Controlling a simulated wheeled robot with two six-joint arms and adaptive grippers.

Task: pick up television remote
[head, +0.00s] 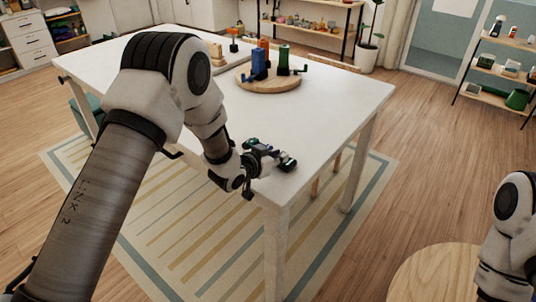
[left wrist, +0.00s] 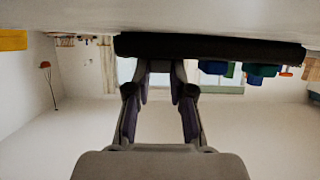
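A long black bar, which looks like the television remote (left wrist: 215,48), spans the upper middle of the left wrist view, lying along the white table surface. My left gripper (left wrist: 161,78) has its two fingers apart, with a clear gap between them. The fingertips reach up to the bar's edge; I cannot tell whether they touch it. In the head view my left gripper (head: 276,158) is low over the table's near right corner. The remote is hard to tell from the dark gripper parts there. My right gripper is out of the head view.
The white table (head: 335,95) is mostly clear around the gripper. A round wooden board (head: 268,86) with a blue item (head: 259,62) and a green item (head: 283,58) stands farther back. A round wooden top (head: 437,274) is at the lower right.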

